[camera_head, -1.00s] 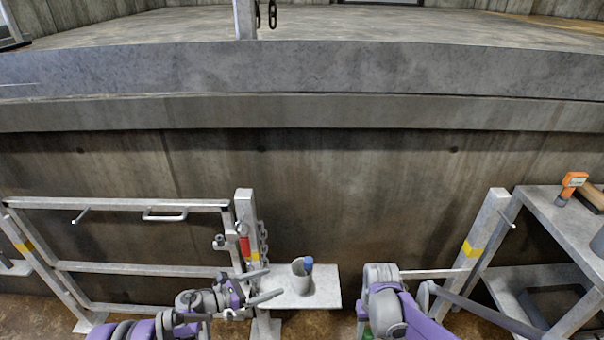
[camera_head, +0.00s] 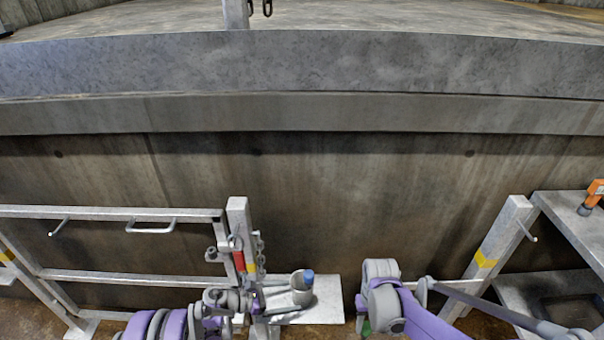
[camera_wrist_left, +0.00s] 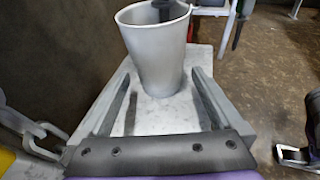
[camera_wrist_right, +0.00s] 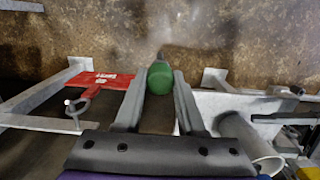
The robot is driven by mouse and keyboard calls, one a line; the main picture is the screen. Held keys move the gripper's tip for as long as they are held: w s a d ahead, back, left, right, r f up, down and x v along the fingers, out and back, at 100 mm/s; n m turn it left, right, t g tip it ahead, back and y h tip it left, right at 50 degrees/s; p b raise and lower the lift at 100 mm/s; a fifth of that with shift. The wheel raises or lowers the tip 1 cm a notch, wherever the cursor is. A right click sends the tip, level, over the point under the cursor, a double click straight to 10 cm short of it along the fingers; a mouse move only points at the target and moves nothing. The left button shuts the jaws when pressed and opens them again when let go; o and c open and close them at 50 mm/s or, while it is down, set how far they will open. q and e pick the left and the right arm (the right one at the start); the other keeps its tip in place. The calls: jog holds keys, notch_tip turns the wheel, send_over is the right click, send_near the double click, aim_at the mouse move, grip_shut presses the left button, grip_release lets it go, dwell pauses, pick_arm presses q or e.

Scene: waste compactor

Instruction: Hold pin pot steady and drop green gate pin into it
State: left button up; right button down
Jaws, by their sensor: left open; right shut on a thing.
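The pin pot (camera_head: 301,297) is a light grey cup standing upright on a small pale shelf, with a blue-topped pin (camera_head: 308,278) in it. My left gripper (camera_wrist_left: 160,82) is open, its fingers pointing at the pot, one toward each side. The left wrist view shows the pot (camera_wrist_left: 155,52) at the fingertips; whether they touch it is unclear. My right gripper (camera_wrist_right: 160,82) is shut on the green gate pin (camera_wrist_right: 160,79), whose rounded green end shows between the fingers. The right wrist view shows the pot (camera_wrist_right: 240,135) apart, at lower right. The right arm mostly hides its gripper in the head view.
The pale shelf (camera_head: 325,283) sits beside a gate post (camera_head: 239,220) with a chain and a red tag (camera_wrist_right: 98,80). A metal gate frame (camera_head: 110,212) stands at left. A metal bench (camera_head: 570,215) stands at right. A concrete wall rises behind.

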aim_at(302, 290)
pick_arm(q)
jog(key=shift+b+x, duration=0.55)
jog(key=shift+x, duration=1.2)
jog(key=c, duration=0.8)
